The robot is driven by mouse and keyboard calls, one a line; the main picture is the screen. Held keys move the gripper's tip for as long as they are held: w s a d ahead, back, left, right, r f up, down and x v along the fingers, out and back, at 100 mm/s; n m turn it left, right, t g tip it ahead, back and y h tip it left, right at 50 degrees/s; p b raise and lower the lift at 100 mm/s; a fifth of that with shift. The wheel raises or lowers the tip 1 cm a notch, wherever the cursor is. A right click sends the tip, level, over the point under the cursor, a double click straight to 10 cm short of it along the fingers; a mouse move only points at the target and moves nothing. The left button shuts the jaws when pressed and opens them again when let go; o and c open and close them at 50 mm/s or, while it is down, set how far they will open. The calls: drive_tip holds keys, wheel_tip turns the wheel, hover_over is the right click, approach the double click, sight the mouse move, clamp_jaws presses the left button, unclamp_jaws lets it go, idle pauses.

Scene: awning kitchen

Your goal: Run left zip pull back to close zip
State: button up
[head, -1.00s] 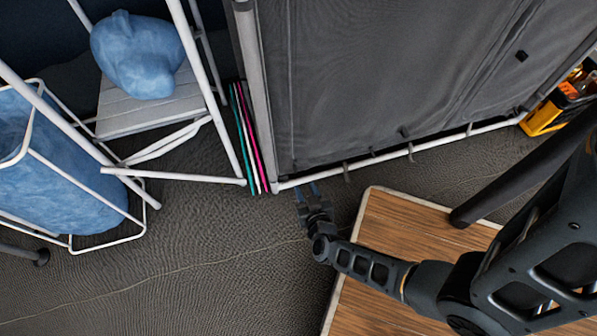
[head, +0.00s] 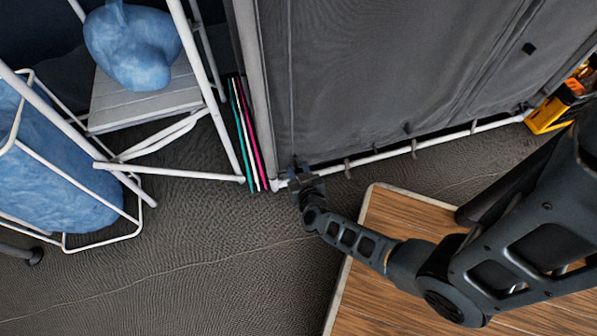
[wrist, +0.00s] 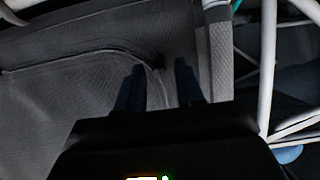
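The grey fabric front (head: 370,75) of the kitchen unit hangs between its frame poles. It also fills the left and middle of the wrist view (wrist: 70,75). My gripper (head: 297,168) is at the panel's lower left corner in the head view. In the wrist view its two dark fingers (wrist: 159,80) stand apart, with creased fabric showing between and beyond them. A small dark spot (wrist: 158,62) lies just past the fingertips; I cannot tell whether it is the left zip pull. The pull is not clear in the head view, where my gripper covers the corner.
A white bottom rail (head: 430,143) runs along the panel's foot. Thin coloured boards (head: 247,135) stand just left of the corner. A white folding rack (head: 190,175) with blue bundles (head: 132,45) is further left. A wood-topped board (head: 400,215) lies below my arm.

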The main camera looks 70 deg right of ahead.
drive_tip(key=shift+c, duration=0.2)
clamp_jaws()
idle(1.1)
drive_tip(key=shift+f+b, duration=0.95)
drive_tip(key=shift+f, duration=1.45)
